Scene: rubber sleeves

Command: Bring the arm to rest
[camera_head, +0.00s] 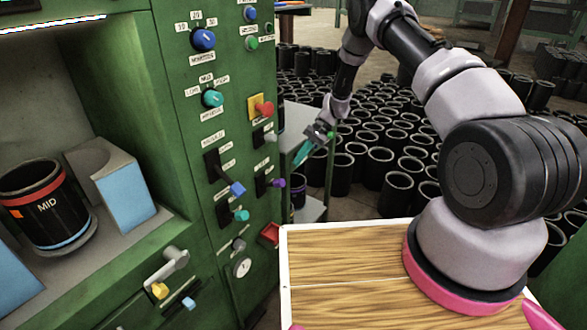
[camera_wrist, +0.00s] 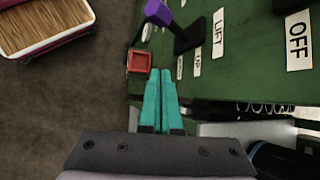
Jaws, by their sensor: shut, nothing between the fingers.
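My gripper (camera_head: 304,155) has teal fingers and hangs in the air just right of the green machine panel (camera_head: 190,120), in the head view. In the wrist view my gripper (camera_wrist: 168,75) shows its two fingers together, shut and empty, pointing along the panel near a red square piece (camera_wrist: 139,61). My arm reaches from the right side of the head view, bent upward and then down to the gripper. I cannot tell the exact gap between fingers and panel.
A black sleeve marked MID (camera_head: 46,208) stands in the machine's recess at left. Knobs and levers, including a purple-handled lever (camera_wrist: 158,13), stick out from the panel. A wooden-topped surface (camera_head: 345,270) lies below my arm. Many black sleeves (camera_head: 385,160) cover the floor behind.

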